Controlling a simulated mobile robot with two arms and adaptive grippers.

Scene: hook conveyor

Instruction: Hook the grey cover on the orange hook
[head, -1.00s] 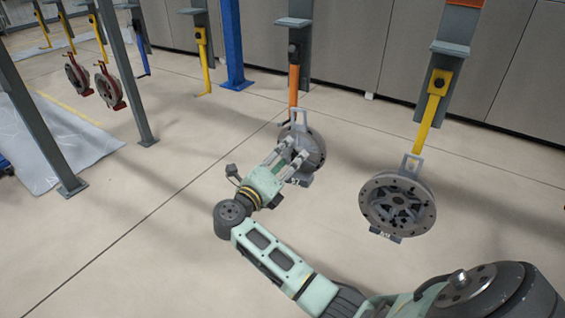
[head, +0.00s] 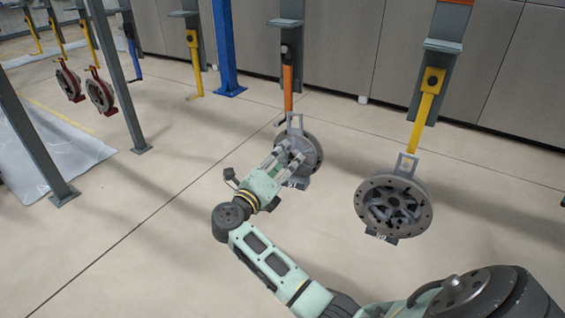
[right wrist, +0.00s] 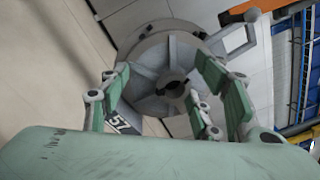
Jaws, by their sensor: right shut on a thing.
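The grey cover (head: 312,150) is a round disc with a flat handle loop (head: 294,122) on top. It is upright below the orange hook (head: 288,85), which hangs from a grey post. The hook's lower end meets the handle loop in the head view; I cannot tell whether it passes through. My right gripper (head: 288,155) is shut on the grey cover at its front. In the right wrist view the green-padded fingers (right wrist: 168,95) are around the spoked hub of the cover (right wrist: 150,55), with orange showing by the handle. My left gripper is not in view.
A second grey disc (head: 420,213) hangs from a yellow hook (head: 423,112) to the right. Red discs (head: 100,94) hang at the far left. A grey post (head: 118,75) and a blue post (head: 224,45) stand on the left. Floor between is clear.

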